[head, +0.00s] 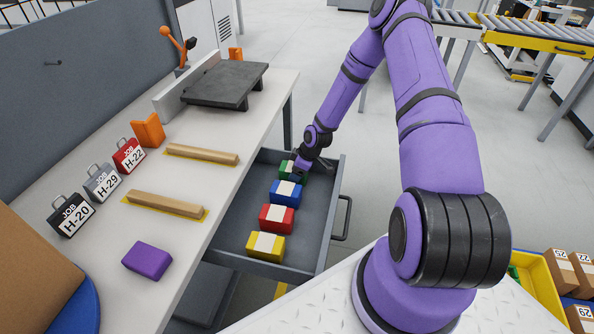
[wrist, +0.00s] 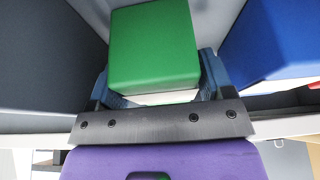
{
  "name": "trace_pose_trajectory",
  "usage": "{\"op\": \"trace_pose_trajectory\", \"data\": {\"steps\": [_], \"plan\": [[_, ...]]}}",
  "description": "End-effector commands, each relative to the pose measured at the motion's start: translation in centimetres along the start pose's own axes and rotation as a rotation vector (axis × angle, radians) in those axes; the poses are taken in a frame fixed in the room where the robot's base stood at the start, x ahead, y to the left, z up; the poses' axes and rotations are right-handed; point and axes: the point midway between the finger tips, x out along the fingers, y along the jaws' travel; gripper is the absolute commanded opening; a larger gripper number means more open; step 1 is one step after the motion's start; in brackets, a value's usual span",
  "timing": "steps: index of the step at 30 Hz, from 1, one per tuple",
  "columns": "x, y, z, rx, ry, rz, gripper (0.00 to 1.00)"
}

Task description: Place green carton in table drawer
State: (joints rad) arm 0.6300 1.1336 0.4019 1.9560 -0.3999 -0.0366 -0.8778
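The green carton (head: 285,169) with a pale band is inside the table drawer (head: 238,216), near its far end and partly hidden by my gripper (head: 299,167). The drawer is pulled open. In the wrist view the green carton (wrist: 153,45) sits between the two fingers of my gripper (wrist: 157,85), with a finger against each side and no clear gap. I cannot tell whether the carton's underside touches the drawer floor.
Blue (head: 286,192), red (head: 276,218) and yellow (head: 266,246) cartons stand in a row in the drawer, the blue one closest to the green. The blue carton (wrist: 275,45) is beside my gripper in the wrist view. A purple block (head: 148,261) lies on the tabletop.

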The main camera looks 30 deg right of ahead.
Motion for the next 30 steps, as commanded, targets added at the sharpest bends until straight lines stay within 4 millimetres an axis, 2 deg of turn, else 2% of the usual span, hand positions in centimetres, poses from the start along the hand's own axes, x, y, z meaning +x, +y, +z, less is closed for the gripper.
{"op": "trace_pose_trajectory", "data": {"steps": [4, 8, 15, 21, 30], "plan": [[-0.6, 0.0, -0.1, 0.0, 0.0, 0.001, 0.74], [-2.2, 0.1, -0.1, 0.0, 0.0, 0.002, 0.74], [-7.1, 0.1, -0.1, 0.001, 0.001, 0.004, 0.74], [-10.4, 0.1, -0.1, 0.0, 0.001, 0.002, 0.74], [-13.0, 0.0, -0.4, -0.001, -0.014, 0.006, 0.74]]}}
